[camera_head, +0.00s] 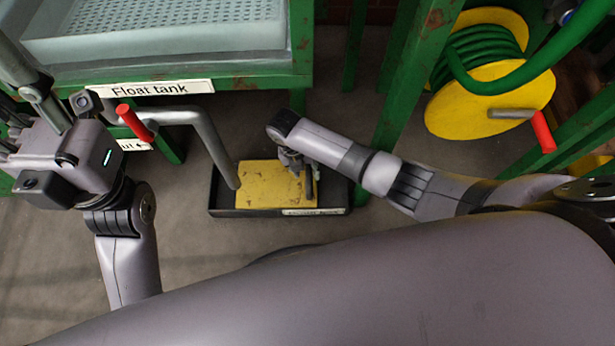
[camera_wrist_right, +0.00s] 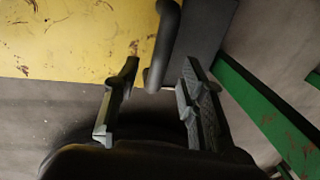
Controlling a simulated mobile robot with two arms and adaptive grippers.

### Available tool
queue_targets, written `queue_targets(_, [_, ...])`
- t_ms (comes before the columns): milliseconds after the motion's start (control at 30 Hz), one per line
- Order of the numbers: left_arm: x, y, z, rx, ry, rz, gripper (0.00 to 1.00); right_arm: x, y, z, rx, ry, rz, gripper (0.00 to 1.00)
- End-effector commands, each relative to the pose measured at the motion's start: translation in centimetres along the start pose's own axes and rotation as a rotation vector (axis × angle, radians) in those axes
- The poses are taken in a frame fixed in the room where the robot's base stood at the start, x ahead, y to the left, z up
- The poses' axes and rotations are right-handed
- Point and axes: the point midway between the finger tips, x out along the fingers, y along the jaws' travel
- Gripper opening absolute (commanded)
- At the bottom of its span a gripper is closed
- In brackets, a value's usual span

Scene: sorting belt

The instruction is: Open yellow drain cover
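The yellow drain cover (camera_head: 262,186), worn and scratched, lies flat in a black frame (camera_head: 228,212) on the floor, below the pipe outlet. A dark handle bar stands at its right side; it also shows in the right wrist view (camera_wrist_right: 163,45). My right gripper (camera_head: 303,172) is over the right part of the cover. In the right wrist view its two fingers (camera_wrist_right: 160,95) are apart, with the bar's rounded end between or just beyond them; I see no contact. The yellow cover (camera_wrist_right: 60,40) fills the upper left there. My left gripper (camera_head: 14,122) is at the far left, its fingers unclear.
The float tank (camera_head: 170,42) stands above left, with a red-handled valve (camera_head: 134,121) and a grey pipe (camera_head: 205,140) reaching down to the cover. A green post (camera_head: 412,75) and a yellow hose reel (camera_head: 480,105) stand to the right.

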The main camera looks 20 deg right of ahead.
Motion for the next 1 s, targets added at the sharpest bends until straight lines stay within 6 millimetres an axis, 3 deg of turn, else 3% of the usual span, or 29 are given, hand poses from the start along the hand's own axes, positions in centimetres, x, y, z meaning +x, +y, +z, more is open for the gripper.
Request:
queue_targets(33, [-0.1, 0.1, 0.0, 0.002, 0.018, 0.006, 0.40, 1.1, 0.1, 0.0, 0.000, 0.001, 0.000, 0.38])
queue_targets(200, [0.5, 0.1, -0.1, 0.006, 0.043, 0.017, 0.40, 2.6, 0.1, 0.0, 0.000, 0.000, 0.000, 0.38])
queue_targets(600, [0.9, 0.1, -0.1, 0.007, 0.051, 0.021, 0.40, 2.9, 0.0, 0.0, -0.001, 0.000, 0.000, 0.38])
queue_targets(1000, [0.9, 0.2, -0.1, 0.007, 0.051, 0.022, 0.40, 2.9, 0.0, 0.0, 0.000, 0.000, 0.000, 0.11])
